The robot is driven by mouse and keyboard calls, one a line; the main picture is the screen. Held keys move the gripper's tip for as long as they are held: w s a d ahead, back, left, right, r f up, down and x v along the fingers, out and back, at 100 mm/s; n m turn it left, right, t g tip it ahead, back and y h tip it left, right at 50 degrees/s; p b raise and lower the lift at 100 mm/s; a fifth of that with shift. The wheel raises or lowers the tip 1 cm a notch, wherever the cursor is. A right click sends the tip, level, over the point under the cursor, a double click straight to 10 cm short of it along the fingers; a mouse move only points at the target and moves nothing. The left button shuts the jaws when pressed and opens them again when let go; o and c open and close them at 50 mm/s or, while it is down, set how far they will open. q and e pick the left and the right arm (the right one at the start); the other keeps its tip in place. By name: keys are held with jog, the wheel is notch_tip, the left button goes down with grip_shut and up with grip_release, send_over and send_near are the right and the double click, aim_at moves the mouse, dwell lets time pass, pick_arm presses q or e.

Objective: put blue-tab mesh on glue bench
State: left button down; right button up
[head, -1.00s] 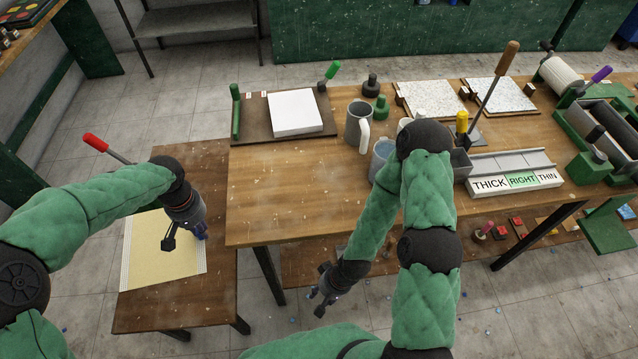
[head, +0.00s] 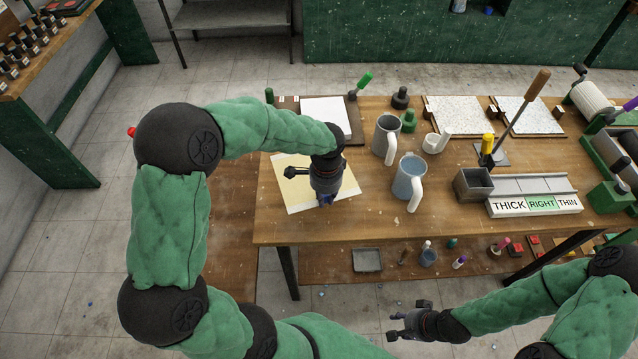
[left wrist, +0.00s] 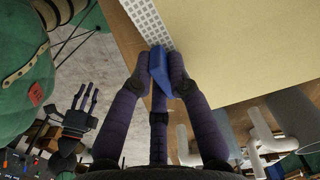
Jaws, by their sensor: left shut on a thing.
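The mesh is a cream sheet (head: 293,188) with a pale mesh strip along its edge. It lies flat on or just above the near left part of the long wooden bench; I cannot tell whether it touches. My left gripper (head: 325,200) is shut on the sheet's blue tab (left wrist: 160,66), which shows between the fingertips in the left wrist view. The cream sheet (left wrist: 230,45) spreads beyond the tab there. My left forearm stands over part of the sheet. My right gripper (head: 399,325) is open and empty, off the bench's front edge.
On the long bench (head: 340,222), a grey mug (head: 386,135) and a blue-grey jug (head: 407,178) stand right of the sheet. A board with a white block (head: 326,115) lies behind it. The THICK/RIGHT/THIN gauge (head: 535,205) is further right. Bare wood lies in front.

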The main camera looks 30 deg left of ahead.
aim_at(316, 219)
pick_arm(q)
jog(key=a+m, duration=0.1)
jog(key=s+r+m+p, duration=0.1)
jog(key=shift+s+a+r+m, duration=0.25)
jog(key=shift+a+r+m, duration=0.05)
jog(key=shift+a+m, duration=0.1)
jog(key=shift+s+f, duration=0.1)
jog(key=shift+f, duration=0.05)
notch_tip(316, 219, down, 10)
jog(key=shift+a+r+b, duration=0.1)
jog(key=shift+b, duration=0.5)
pick_arm(e)
jog(key=shift+r, duration=0.25)
pick_arm(q)
jog(key=c, duration=1.2)
grip_release()
pick_arm(e)
jog(key=shift+f, duration=0.15)
